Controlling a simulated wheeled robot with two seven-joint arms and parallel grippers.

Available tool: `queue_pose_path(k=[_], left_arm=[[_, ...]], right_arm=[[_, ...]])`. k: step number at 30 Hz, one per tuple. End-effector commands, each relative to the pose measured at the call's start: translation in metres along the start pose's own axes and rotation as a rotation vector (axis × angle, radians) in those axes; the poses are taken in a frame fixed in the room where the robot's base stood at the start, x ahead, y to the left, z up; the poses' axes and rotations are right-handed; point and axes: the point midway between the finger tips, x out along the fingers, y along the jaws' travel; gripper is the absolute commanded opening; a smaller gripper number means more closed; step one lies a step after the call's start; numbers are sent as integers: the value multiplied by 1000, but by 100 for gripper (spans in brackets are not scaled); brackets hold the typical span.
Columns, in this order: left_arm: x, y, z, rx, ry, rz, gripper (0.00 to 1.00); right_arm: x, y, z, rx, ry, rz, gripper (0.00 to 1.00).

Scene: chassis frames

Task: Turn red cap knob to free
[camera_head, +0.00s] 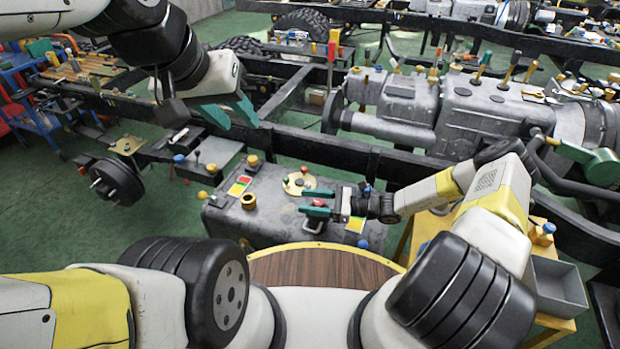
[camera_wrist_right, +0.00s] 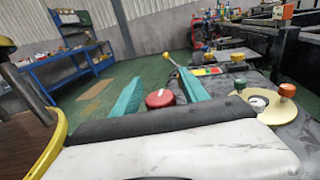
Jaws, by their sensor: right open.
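A red cap knob (camera_wrist_right: 160,98) shows between the two teal fingers of my right gripper (camera_wrist_right: 160,92) in the right wrist view, with gaps on both sides. In the head view the red cap knob (camera_head: 318,203) is partly hidden between the fingers of my right gripper (camera_head: 317,203), low over the grey chassis tank (camera_head: 275,212). My right gripper is open around the cap. Which way the knob is turned cannot be told. My left gripper (camera_head: 231,113) is open and empty, raised at the upper left, well away from the knob.
A cream round plate (camera_head: 292,190) with small knobs stands just behind my right gripper. A black frame rail (camera_head: 330,149) runs behind. A grey bin (camera_head: 556,284) stands at the right.

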Motion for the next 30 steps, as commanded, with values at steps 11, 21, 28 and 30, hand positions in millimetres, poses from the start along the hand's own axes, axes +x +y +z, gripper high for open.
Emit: queue_pose_path(k=[11,21,28,30], left_arm=[[0,0,0,0,0,0,36],[0,0,0,0,0,0,36],[0,0,0,0,0,0,36],[0,0,0,0,0,0,36]], right_arm=[[4,0,0,0,1,0,42],[4,0,0,0,1,1,0],[4,1,0,-2,2,40,0],[4,2,-1,-1,4,70,0]])
